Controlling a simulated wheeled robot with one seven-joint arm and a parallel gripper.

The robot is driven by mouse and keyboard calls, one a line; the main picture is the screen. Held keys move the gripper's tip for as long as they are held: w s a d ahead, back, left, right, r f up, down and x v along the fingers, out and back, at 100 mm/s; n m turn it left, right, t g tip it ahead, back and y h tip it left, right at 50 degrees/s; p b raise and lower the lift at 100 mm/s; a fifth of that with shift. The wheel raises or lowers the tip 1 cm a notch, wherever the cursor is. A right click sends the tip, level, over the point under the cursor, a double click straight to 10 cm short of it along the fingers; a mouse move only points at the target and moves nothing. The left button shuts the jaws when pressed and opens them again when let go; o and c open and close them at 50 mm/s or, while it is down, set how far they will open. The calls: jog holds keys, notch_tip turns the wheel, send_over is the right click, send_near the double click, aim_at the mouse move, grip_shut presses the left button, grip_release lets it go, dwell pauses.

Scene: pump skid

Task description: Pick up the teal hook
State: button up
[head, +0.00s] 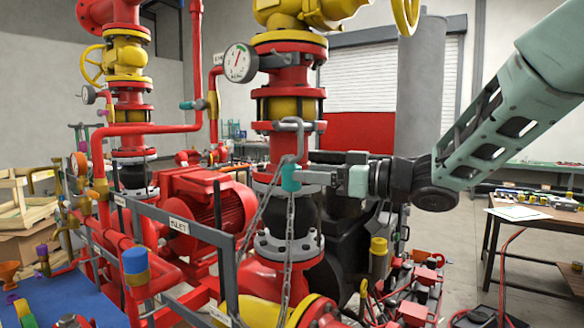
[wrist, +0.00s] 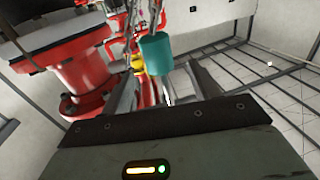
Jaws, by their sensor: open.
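The teal hook (head: 290,175) hangs in front of the red vertical pipe column at the middle of the head view. Its teal sleeve is lowest, with a grey metal part above it and a chain beside it. In the wrist view the teal sleeve (wrist: 160,53) shows as a cylinder just beyond and between my finger ends. My gripper (head: 306,177) reaches in level from the right, its fingertips at the teal sleeve. It is open. In the wrist view my gripper (wrist: 163,85) is seen from behind; I cannot tell whether a finger touches the sleeve.
The red column (head: 290,207) stands right behind the hook. Long chains (head: 290,245) hang below it. A grey rail (head: 180,228) with a label runs in front at left. A red motor (head: 205,205) is left of the column. A table (head: 535,215) stands at right.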

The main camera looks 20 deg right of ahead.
aim_at(291, 164)
jog(key=p+x, duration=0.3)
jog(key=x, duration=0.1)
jog(key=shift+w+a+r, duration=0.2)
jog(key=shift+w+a, duration=0.05)
jog(key=shift+w+a+f, duration=0.1)
jog(key=shift+w+a, duration=0.15)
jog(key=shift+c, duration=0.3)
jog(key=c, duration=1)
jog(key=shift+c, duration=0.4)
